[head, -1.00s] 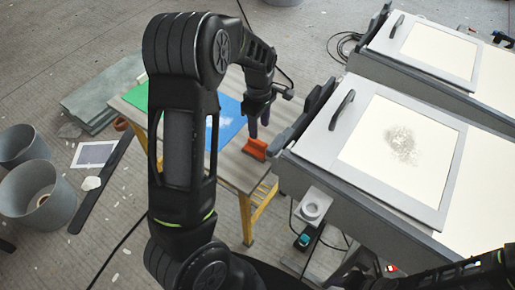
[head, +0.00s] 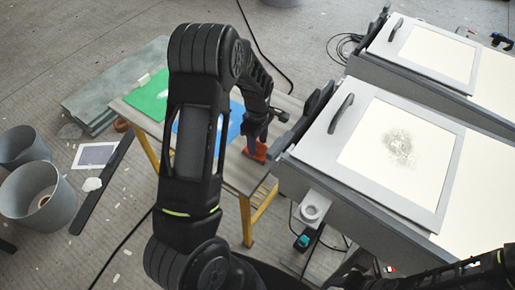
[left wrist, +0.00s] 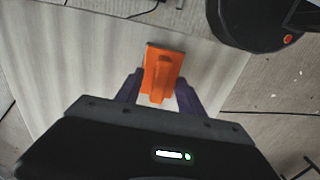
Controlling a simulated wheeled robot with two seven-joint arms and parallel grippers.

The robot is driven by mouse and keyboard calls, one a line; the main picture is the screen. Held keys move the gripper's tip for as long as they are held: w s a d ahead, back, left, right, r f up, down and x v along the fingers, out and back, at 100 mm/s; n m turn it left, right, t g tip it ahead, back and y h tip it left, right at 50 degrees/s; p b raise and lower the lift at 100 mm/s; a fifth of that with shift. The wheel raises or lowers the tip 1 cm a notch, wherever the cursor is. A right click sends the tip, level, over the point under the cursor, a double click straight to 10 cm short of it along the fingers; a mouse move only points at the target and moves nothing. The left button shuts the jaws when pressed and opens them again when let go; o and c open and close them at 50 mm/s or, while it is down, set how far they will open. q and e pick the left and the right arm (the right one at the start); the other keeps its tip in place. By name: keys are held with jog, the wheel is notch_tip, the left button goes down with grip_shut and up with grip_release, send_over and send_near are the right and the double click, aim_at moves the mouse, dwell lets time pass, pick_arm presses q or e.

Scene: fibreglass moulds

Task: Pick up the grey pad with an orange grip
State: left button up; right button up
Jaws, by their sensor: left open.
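The pad with its orange grip (left wrist: 165,66) lies on the small table in the left wrist view, between and just ahead of my open fingers. Its orange grip faces the camera; a thin dark edge shows at its far end, and the pad's grey part is mostly hidden. In the head view the orange grip (head: 259,155) shows near the table's right edge, partly covered by my gripper. My left gripper (left wrist: 159,92) is open and empty, its two purple fingers on either side of the grip; it also shows in the head view (head: 253,143). The right gripper is not seen.
The table (head: 245,177) carries a green sheet (head: 150,97) and a blue sheet (head: 236,118). A mould bench with a framed panel (head: 400,150) stands close on the right. Grey buckets (head: 42,198) stand on the floor at left.

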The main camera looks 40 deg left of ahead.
pick_arm(q)
jog(key=shift+f, duration=0.35)
dwell(0.3)
grip_shut()
dwell(0.4)
